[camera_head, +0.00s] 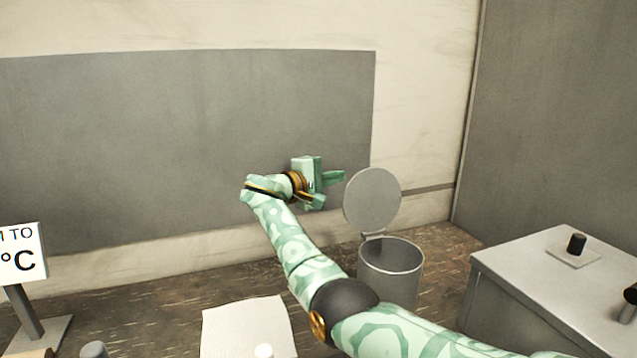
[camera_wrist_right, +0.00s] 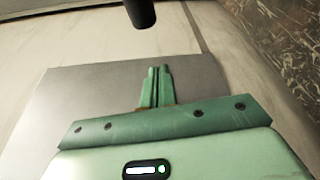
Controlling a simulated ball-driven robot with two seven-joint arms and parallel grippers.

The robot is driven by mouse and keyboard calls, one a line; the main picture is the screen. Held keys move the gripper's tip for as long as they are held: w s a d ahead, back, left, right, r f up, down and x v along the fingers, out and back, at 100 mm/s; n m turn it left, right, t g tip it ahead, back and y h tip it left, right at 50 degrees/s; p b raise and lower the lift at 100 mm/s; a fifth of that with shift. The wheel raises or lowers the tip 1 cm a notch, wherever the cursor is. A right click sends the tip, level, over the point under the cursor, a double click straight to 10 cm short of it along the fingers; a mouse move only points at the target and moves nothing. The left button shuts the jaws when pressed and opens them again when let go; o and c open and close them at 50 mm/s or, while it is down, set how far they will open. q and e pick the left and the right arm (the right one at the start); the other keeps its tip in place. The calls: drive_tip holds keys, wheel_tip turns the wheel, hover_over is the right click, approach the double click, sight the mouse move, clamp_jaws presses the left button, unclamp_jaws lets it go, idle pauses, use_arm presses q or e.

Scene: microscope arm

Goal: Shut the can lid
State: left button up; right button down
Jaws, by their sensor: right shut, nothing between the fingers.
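The can (camera_head: 390,272) is a grey metal cylinder standing on the brown surface right of centre in the head view. Its round lid (camera_head: 372,199) is hinged at the back left of the rim and stands up open, leaving the can's mouth uncovered. My right gripper (camera_head: 340,177) is just left of the lid's upper part, with its fingers pointing right towards it. In the right wrist view the two green fingers (camera_wrist_right: 157,82) lie together with nothing between them. I cannot tell whether the fingertips touch the lid. My left gripper is not in view.
A grey cabinet (camera_head: 540,275) with a black knob (camera_head: 577,243) stands at the right. A sign on a stand (camera_head: 21,254) is at the left. A pale sheet (camera_head: 246,325) lies at the front. A grey panel (camera_head: 190,130) covers the back wall.

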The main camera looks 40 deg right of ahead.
sight(368, 198)
drive_tip(key=shift+s+d+r+p, duration=0.1)
drive_tip(key=shift+s+d+p, duration=0.15)
drive_tip(key=shift+s, duration=0.35)
drive_tip(key=shift+s+d+r+p, duration=0.1)
drive_tip(key=shift+s+d+p, duration=0.1)
drive_tip(key=shift+s, duration=0.45)
drive_tip(key=shift+s+d+r+p, duration=0.1)
drive_tip(key=shift+s+d+p, duration=0.15)
drive_tip(key=shift+s, duration=0.35)
drive_tip(key=shift+a, duration=0.1)
